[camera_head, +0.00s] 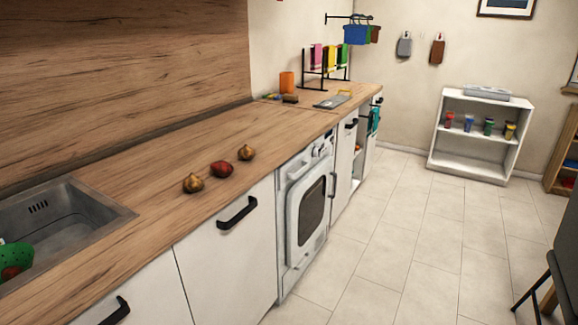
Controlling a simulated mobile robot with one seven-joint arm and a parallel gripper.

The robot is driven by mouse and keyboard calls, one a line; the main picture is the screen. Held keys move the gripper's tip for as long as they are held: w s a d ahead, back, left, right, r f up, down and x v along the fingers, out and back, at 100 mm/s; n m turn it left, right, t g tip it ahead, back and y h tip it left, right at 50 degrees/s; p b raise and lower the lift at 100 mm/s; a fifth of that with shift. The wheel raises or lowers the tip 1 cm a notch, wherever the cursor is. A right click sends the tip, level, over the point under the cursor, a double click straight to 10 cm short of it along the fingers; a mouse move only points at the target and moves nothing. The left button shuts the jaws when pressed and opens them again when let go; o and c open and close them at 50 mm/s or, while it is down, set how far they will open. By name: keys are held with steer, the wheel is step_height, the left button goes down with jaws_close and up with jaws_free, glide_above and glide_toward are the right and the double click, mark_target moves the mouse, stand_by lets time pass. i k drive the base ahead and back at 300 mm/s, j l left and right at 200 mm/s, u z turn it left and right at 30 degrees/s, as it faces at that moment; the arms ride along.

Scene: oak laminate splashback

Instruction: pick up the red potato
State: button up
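A dark red, rounded potato (221,169) lies on the oak worktop (150,185), near its front edge above the white cabinets. It sits between two brown-gold onions, the left one (193,183) nearer and the right one (246,152) farther off. The three are close together in a row along the counter. A red item (11,272) also shows inside the green colander (18,256) in the sink, too cut off to identify. My gripper is not in view.
A grey sink (62,218) is sunk into the worktop at the left. Black handles (237,212) stick out from the cabinet fronts. A white oven or washer (307,205) stands below the counter. The tiled floor (400,240) to the right is clear; a dark chair (560,275) stands at the right edge.

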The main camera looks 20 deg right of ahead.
mark_target(222, 169)
steer(key=j+z, duration=0.2)
steer(key=z, duration=0.2)
steer(key=i+j+z, duration=0.1)
steer(key=j+z, duration=0.3)
steer(key=i+j, duration=0.1)
steer(key=j, duration=0.75)
